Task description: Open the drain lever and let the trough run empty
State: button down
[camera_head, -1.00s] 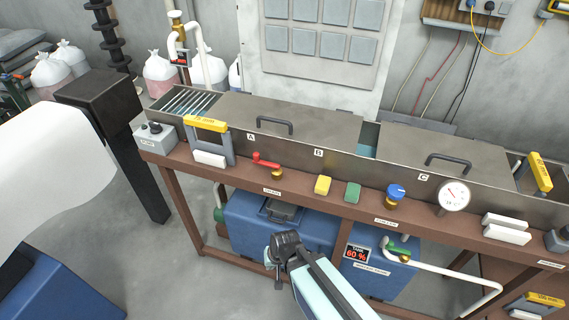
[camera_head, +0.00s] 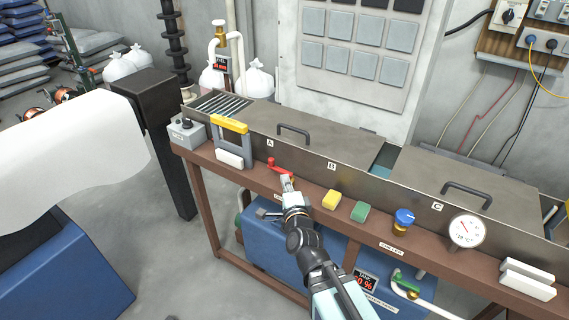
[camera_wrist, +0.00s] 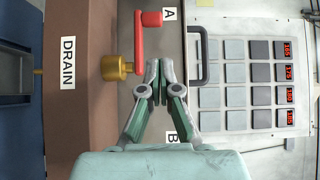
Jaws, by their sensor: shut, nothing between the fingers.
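The red drain lever (camera_head: 278,167) sits on the brown front ledge of the trough (camera_head: 330,150), below label A. In the wrist view the red lever (camera_wrist: 140,48) joins a brass valve body (camera_wrist: 117,68), beside a DRAIN label (camera_wrist: 68,62). My gripper (camera_head: 288,182) is at the valve in the head view, and its arm hides part of the brass and the label. In the wrist view my gripper (camera_wrist: 159,68) has its fingertips together and empty, close beside the lever's lower end. I cannot tell whether they touch it.
Yellow (camera_head: 331,200) and green (camera_head: 359,211) blocks, a blue-topped valve (camera_head: 404,218) and a round gauge (camera_head: 466,231) stand along the ledge to the right. A yellow-handled frame (camera_head: 230,141) stands to the left. Lids with handles (camera_head: 293,130) cover most of the trough.

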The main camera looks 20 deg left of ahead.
jog(key=shift+w, duration=0.1)
dwell(0.3)
jog(key=p+x, duration=0.2)
jog(key=x, duration=0.8)
jog(key=shift+a+f+b, duration=0.1)
jog(key=shift+f+b, duration=0.15)
jog(key=shift+b, duration=0.4)
jog(key=b, duration=0.2)
jog(key=shift+a+f+b, duration=0.15)
jog(key=shift+b, duration=0.15)
jog(key=shift+w+b, duration=0.1)
jog(key=shift+b, duration=0.6)
jog(key=shift+w+a+r+g+y+b, duration=0.1)
jog(key=shift+r+g+y+b, duration=0.25)
jog(key=shift+b, duration=0.2)
